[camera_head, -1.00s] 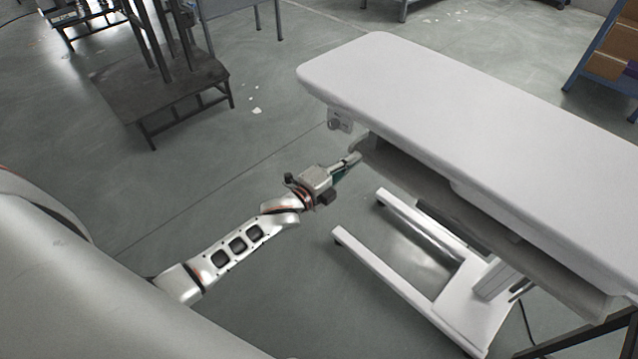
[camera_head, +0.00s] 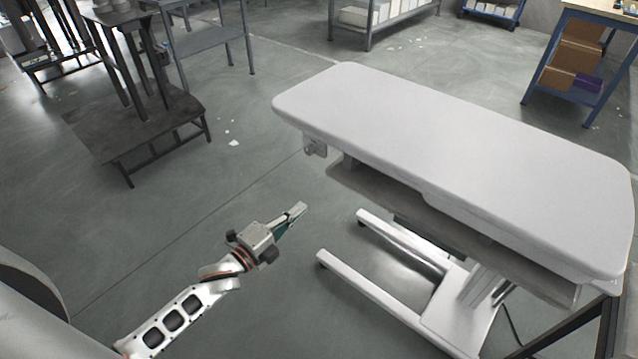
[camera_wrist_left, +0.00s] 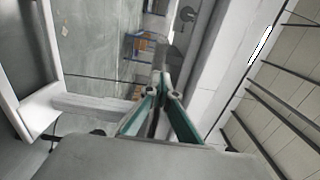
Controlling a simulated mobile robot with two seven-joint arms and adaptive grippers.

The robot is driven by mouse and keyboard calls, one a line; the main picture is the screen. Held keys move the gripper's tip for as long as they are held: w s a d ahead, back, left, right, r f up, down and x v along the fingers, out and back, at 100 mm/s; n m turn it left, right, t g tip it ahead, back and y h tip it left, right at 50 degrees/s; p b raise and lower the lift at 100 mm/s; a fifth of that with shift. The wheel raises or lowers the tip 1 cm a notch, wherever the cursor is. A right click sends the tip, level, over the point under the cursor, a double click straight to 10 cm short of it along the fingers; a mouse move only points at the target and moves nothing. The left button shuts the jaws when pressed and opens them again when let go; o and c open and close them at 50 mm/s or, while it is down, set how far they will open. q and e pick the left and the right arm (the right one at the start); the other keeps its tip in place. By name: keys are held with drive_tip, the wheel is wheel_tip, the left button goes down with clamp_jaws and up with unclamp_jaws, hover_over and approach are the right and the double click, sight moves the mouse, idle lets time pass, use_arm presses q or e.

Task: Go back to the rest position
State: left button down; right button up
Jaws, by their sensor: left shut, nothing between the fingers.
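My left gripper (camera_head: 297,214) is shut and empty at the end of my white arm, in the lower left of the head view. It is over open floor, to the left of the white lift table (camera_head: 450,160) and apart from it. In the left wrist view the gripper's green-edged fingers (camera_wrist_left: 160,85) meet at their tips with nothing between them. The table's white base legs (camera_head: 385,300) stand on the floor to the right of the gripper. My right gripper is not in view.
A dark low platform (camera_head: 90,130) stands at the upper left, with a grey table (camera_head: 215,40) behind it. A blue-framed shelf (camera_head: 535,75) with boxes stands at the upper right. Grey floor (camera_head: 240,185) is clear between the dark platform and the lift table.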

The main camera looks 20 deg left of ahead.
use_arm(q)
drive_tip(key=s+d+f+n+g+y+p, duration=0.1)
drive_tip(key=s+f+n+g+p, duration=0.1)
drive_tip(key=s+n, duration=0.4)
drive_tip(key=s+d+f+n+g+y+p, duration=0.1)
drive_tip(key=s+d+f+n+g+p, duration=0.1)
drive_tip(key=s+n, duration=0.4)
drive_tip(key=s+d+f+n+g+y+p, duration=0.1)
drive_tip(key=s+f+n, duration=0.3)
drive_tip(key=s, duration=0.9)
drive_tip(key=shift+s+d+n+g+y+p, duration=0.3)
drive_tip(key=shift+s+d+n+g+p, duration=0.15)
drive_tip(key=shift+n+g, duration=0.4)
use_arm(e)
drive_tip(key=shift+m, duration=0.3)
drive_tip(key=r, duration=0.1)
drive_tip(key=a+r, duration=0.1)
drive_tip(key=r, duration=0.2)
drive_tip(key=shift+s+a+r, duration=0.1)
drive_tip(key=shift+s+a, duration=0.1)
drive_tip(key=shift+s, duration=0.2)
use_arm(q)
drive_tip(key=shift+a, duration=0.1)
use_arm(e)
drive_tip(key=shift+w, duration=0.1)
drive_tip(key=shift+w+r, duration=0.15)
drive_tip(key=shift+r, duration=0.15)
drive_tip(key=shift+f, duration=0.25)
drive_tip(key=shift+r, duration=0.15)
